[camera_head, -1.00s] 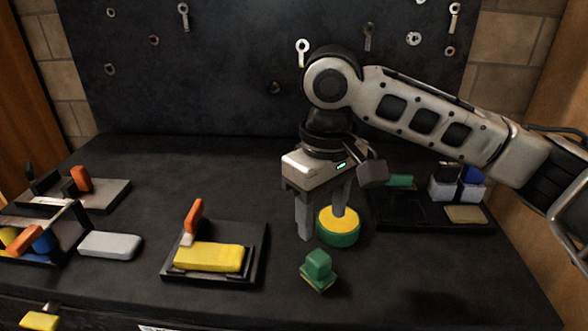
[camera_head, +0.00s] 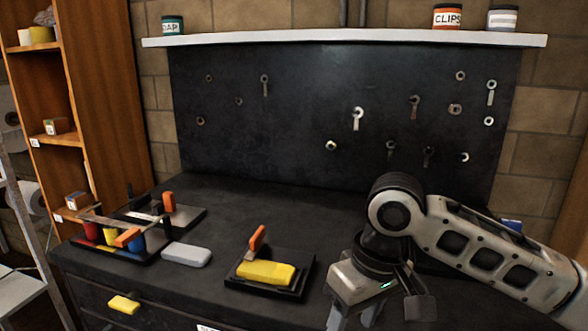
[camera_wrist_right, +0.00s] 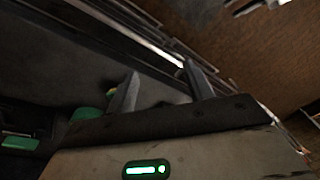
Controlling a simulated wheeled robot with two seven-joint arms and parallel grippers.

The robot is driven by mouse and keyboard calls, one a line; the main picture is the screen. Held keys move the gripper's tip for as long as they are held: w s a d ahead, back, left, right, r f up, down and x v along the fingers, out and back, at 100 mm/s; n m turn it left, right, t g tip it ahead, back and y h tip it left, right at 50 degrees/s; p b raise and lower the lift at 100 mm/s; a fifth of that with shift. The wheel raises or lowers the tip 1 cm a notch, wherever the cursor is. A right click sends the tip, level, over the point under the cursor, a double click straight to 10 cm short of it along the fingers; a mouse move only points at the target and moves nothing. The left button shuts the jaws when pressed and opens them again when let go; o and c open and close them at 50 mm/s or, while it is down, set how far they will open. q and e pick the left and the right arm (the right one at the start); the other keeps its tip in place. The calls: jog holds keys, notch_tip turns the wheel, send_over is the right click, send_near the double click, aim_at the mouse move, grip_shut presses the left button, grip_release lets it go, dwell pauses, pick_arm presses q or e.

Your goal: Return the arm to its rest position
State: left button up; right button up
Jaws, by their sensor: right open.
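My right gripper (camera_head: 352,322) is at the lower edge of the head view, near the front right of the dark bench (camera_head: 215,195). Its fingertips are cut off there. In the right wrist view its two fingers (camera_wrist_right: 160,85) stand apart with nothing seen between them. My right arm (camera_head: 480,240) comes in from the right, bent at the round joint above the gripper. My left arm and gripper are not in view.
A black fixture holding a yellow block (camera_head: 266,273) with an orange handle lies left of my gripper. A grey block (camera_head: 186,254) and a rack of coloured pieces (camera_head: 108,237) lie further left. The pegboard (camera_head: 300,110) and white shelf (camera_head: 340,40) stand behind. Green things (camera_wrist_right: 85,114) show in the wrist view.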

jog(key=s+a+f+m+t+y, duration=0.1)
jog(key=a+f+t+y, duration=0.25)
jog(key=f, duration=0.35)
jog(key=s+a+f+m+t+y, duration=0.1)
jog(key=a+f+t+y, duration=0.15)
jog(key=a+f, duration=0.4)
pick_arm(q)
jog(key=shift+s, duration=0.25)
pick_arm(e)
jog(key=s+d+f+m+t+h, duration=0.1)
jog(key=s+d+f+t+h, duration=0.1)
jog(key=s+d+f, duration=0.3)
jog(key=s+d+f+t+h, duration=0.2)
jog(key=s+d+f, duration=0.4)
jog(key=d, duration=0.5)
jog(key=shift+s+d+f+m+h, duration=0.25)
jog(key=shift+f+m+h, duration=0.2)
jog(key=shift+f, duration=0.4)
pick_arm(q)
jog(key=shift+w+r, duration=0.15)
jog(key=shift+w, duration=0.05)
pick_arm(e)
jog(key=shift+a, duration=0.1)
